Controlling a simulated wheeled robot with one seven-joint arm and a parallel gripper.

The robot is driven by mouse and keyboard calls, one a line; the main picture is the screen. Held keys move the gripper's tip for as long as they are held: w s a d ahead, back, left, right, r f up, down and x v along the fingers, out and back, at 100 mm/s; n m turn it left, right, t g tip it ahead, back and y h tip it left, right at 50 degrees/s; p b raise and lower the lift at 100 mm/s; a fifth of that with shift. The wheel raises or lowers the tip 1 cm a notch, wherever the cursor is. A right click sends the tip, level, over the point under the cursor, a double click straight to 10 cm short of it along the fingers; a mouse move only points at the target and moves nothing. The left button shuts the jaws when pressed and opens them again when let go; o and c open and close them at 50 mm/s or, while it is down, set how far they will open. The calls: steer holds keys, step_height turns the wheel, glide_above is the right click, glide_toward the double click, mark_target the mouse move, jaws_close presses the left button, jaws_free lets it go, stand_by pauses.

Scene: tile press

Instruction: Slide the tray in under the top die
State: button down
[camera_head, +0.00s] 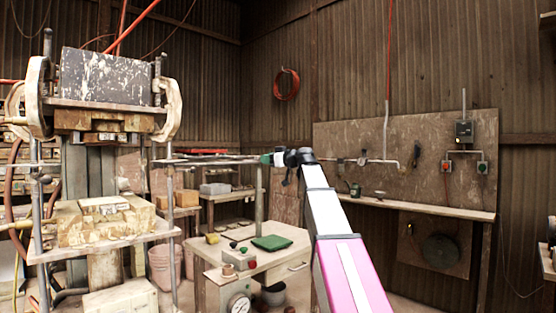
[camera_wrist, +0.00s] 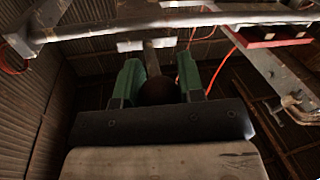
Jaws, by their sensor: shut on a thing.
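The top die (camera_head: 104,122) is a worn tan block under a dark grey block (camera_head: 106,77) in the press at left. The tray (camera_head: 200,151) seems to be the flat red piece lying on rails between the press and a post. The wrist view shows a red piece with dark recesses (camera_wrist: 270,38) at upper right. My gripper (camera_head: 268,158), with green fingers (camera_wrist: 158,78), is at the right end of the rails, pointing left. It is shut on a dark rounded handle (camera_wrist: 157,91). The handle's join to the tray is not clear.
A tan lower block (camera_head: 105,222) sits on the press bed below the top die, with a gap between. A table (camera_head: 270,266) with a green cloth (camera_head: 272,242) stands below the rails. A metal bar (camera_wrist: 160,18) crosses above my fingers in the wrist view.

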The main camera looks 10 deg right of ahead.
steer(key=s+a, duration=0.9)
steer(key=a, duration=0.3)
steer(key=s+a, duration=0.8)
steer(key=a, duration=0.4)
steer(key=shift+s+a, duration=0.2)
steer(key=shift+s, duration=0.2)
steer(key=c, duration=0.8)
jaws_free()
steer(key=shift+o, duration=0.2)
steer(key=w+d, duration=0.6)
steer(key=d, duration=0.2)
steer(key=w+d, duration=0.6)
steer(key=d, duration=0.2)
steer(key=w+d, duration=0.6)
steer(key=d, duration=0.2)
steer(key=shift+d, duration=0.3)
steer(key=v, duration=1.2)
steer(key=shift+s, duration=0.2)
